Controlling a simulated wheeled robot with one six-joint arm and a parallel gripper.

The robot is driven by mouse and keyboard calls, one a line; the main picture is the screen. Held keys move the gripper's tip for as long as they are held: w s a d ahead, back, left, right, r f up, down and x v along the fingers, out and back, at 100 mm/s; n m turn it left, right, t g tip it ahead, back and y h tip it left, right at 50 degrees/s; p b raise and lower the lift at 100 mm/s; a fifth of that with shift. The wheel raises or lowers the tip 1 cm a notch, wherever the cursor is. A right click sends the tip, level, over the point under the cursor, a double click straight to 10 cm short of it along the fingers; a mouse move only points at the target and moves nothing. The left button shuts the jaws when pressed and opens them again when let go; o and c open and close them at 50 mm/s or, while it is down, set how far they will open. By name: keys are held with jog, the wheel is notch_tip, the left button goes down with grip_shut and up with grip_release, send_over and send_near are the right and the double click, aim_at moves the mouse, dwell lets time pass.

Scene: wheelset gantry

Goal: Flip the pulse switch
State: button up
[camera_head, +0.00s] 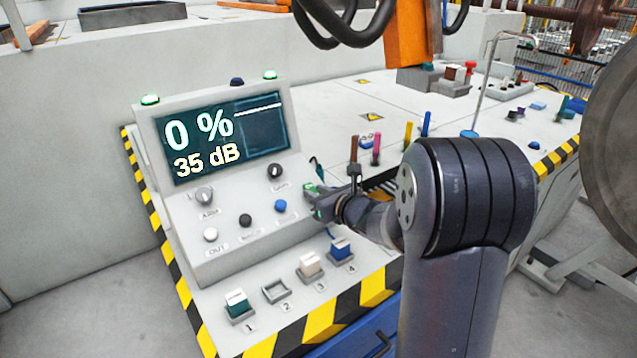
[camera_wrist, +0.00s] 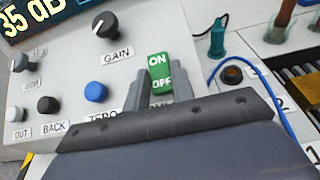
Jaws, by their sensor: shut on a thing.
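The pulse switch (camera_wrist: 159,62) is a green rocker marked ON at the top and OFF at the bottom, on the sloped face of the console. In the wrist view my gripper (camera_wrist: 160,87) has one finger on each side of the switch, shut on it around its lower half. The label under the switch is mostly hidden by my gripper. In the head view my gripper (camera_head: 322,203) reaches the right end of the console from the right, and a bit of green shows at its fingers. The display (camera_head: 222,139) reads 0 % and 35 dB.
The gain knob (camera_wrist: 100,28) and the blue zero button (camera_wrist: 96,93) are left of my gripper. Several coloured markers (camera_head: 376,148) stand behind my wrist.

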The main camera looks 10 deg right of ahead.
jog(key=p, duration=0.1)
jog(key=r+g+p, duration=0.1)
jog(key=p, duration=0.1)
jog(key=shift+w+a+h, duration=0.1)
jog(key=shift+w+h, duration=0.05)
jog(key=shift+h, duration=0.15)
jog(key=shift+f, duration=0.1)
jog(key=shift+f+g+p, duration=0.15)
jog(key=shift+g+p, duration=0.15)
jog(key=shift+p, duration=0.15)
jog(key=o, duration=1)
jog(key=v, duration=1)
jog(key=shift+s+p, duration=0.35)
jog(key=shift+p, duration=0.05)
